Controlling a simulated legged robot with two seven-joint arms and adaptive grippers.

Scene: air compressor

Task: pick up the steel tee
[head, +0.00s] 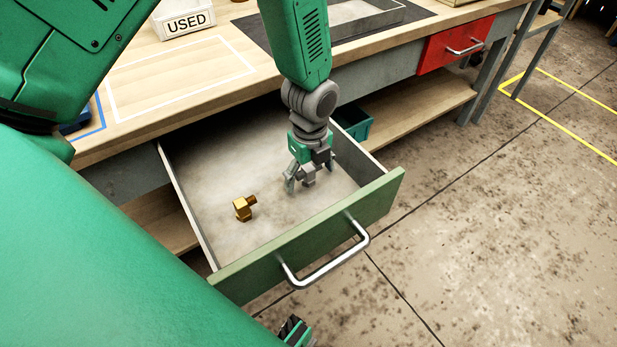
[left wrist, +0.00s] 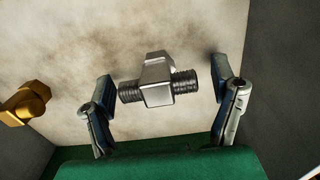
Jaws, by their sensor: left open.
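The steel tee (left wrist: 157,83) is a silver-grey fitting with threaded ends left and right and a block-like middle. In the left wrist view it lies on the drawer floor between the two fingers, with a gap on each side. My left gripper (head: 306,184) is open and points down into the drawer; its fingers also show in the left wrist view (left wrist: 163,70). In the head view the tee is hard to tell from the grey fingers around it.
A brass fitting (head: 243,207) lies in the open drawer, left of the gripper. The drawer's green front (head: 240,278) and side walls enclose the spot. The workbench top (head: 235,85) overhangs behind, with a USED sign (head: 187,22). A red drawer (head: 455,46) is further right.

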